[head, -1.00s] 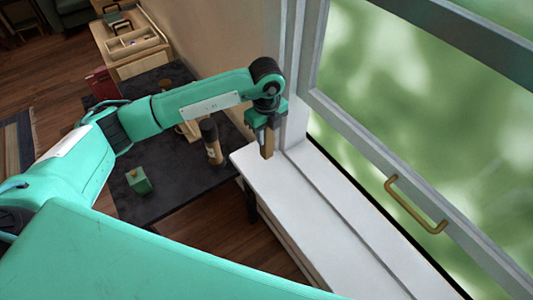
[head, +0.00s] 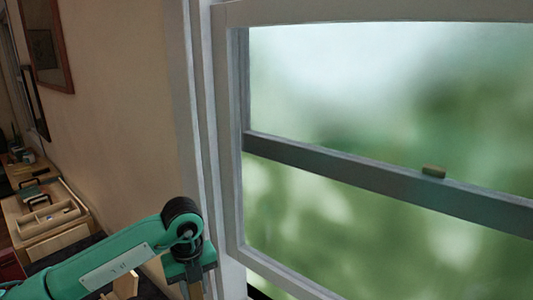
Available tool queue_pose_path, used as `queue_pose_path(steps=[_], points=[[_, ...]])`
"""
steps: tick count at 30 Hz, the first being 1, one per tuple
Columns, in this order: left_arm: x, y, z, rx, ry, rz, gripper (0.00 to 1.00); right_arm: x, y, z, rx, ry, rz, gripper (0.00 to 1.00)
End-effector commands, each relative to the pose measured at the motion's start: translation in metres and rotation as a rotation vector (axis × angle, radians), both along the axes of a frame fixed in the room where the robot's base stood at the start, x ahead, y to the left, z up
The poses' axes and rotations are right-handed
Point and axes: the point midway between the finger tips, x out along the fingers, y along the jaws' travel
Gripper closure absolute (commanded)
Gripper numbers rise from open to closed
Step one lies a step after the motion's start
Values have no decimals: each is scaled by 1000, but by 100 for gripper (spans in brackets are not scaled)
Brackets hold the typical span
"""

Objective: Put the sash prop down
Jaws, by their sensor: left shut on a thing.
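My left gripper (head: 191,285) is at the bottom edge of the head view, left of the window frame, pointing down. It is shut on the sash prop (head: 196,291), a light brown wooden piece of which only a small part shows. The prop's lower end and the sill are below the picture, so I cannot tell whether it touches anything. My right gripper is not in view.
A beige wall (head: 115,120) runs left of the window frame, with a wood-framed picture (head: 52,45) on it. A light wooden tray (head: 48,220) with compartments stands at the lower left. Part of a dark tabletop shows below my left arm.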

Motion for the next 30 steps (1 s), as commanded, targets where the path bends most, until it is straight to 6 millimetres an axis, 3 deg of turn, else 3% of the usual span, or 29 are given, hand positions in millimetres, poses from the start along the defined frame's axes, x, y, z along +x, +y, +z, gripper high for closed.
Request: queue_pose_path(steps=[30], points=[[-43,21,-36,32,7,-1689,96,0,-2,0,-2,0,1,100]])
